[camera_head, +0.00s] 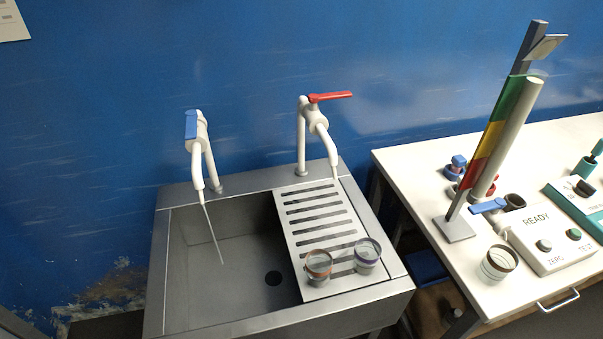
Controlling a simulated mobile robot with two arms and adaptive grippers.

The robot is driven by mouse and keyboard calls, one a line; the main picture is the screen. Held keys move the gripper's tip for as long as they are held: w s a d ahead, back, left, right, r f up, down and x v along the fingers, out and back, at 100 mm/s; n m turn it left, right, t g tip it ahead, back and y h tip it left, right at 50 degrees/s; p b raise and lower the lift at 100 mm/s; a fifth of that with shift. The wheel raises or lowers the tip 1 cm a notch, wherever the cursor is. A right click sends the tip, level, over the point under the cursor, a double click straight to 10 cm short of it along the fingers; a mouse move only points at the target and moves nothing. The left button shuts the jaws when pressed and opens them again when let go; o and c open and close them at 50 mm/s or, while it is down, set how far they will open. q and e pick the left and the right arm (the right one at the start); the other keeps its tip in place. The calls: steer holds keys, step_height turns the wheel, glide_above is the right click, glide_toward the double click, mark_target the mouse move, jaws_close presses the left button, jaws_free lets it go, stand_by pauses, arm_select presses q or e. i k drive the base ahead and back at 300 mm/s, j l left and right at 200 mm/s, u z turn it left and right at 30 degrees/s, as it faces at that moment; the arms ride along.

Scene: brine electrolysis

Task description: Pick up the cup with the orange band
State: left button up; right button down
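The cup with the orange band (319,266) stands upright on the slotted draining board (311,228) at the right of the sink, near its front edge. Its rim looks orange-brown and its body clear or greyish. A second cup (367,255) with a purple-blue band stands just to its right, with a small gap between them. Neither of my grippers is in view, so their state does not show.
The sink basin (215,250) is open on the left. A blue-handled tap (198,150) with a thin pale streak below its spout and a red-handled tap (315,120) stand behind. The white bench (420,175) holds another cup (498,263), a tall column (505,135) and a control box (550,240).

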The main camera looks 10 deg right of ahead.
mark_target(318, 262)
steer(key=k+j+z, duration=0.1)
steer(key=j+z, duration=0.15)
steer(key=j, duration=0.2)
steer(key=k+j+z, duration=0.25)
steer(key=j, duration=0.2)
steer(key=k+j+z, duration=0.1)
steer(key=j+z, duration=0.15)
steer(key=j, duration=0.2)
steer(key=k+j+z, duration=0.2)
steer(key=j, duration=0.2)
